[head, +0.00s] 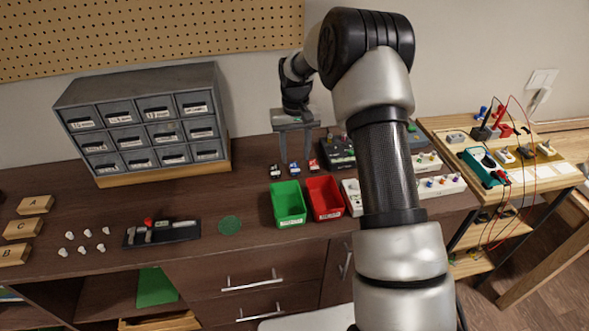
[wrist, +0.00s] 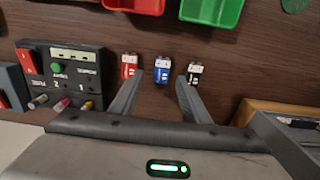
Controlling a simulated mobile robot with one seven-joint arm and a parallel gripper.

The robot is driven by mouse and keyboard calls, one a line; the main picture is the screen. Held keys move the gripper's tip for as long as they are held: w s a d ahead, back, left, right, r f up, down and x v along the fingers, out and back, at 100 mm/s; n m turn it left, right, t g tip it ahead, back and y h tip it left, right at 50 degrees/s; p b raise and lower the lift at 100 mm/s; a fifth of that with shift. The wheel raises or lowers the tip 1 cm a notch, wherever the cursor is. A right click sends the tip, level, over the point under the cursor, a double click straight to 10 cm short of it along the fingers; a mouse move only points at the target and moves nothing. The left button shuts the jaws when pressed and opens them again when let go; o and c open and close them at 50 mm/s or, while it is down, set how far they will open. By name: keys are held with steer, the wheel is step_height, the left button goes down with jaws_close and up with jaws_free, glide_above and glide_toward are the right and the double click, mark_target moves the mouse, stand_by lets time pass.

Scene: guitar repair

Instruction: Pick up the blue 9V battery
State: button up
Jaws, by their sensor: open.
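The blue 9V battery (wrist: 162,70) stands on the dark wood bench, in the middle of a row of three. A red battery (wrist: 129,67) is to its left and a black one (wrist: 194,74) to its right in the wrist view. In the head view the blue battery (head: 294,168) sits between the black (head: 275,171) and red (head: 314,165) ones. My gripper (wrist: 155,82) is open and empty, its two fingers spread either side of the blue battery in the picture. The head view shows my gripper (head: 294,127) above and behind the row. The fingers' exact height is unclear.
A green bin (head: 288,204) and a red bin (head: 324,198) stand in front of the batteries. A dark tester box (wrist: 70,72) with knobs is beside the red battery. The grey drawer cabinet (head: 140,122) stands left on the bench. Bare bench lies between cabinet and batteries.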

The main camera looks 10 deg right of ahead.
mark_target(295, 167)
steer(key=shift+s+a+f, duration=0.1)
steer(key=shift+f, duration=1.85)
steer(key=c, duration=1)
steer(key=shift+r, duration=0.1)
steer(key=shift+c, duration=0.2)
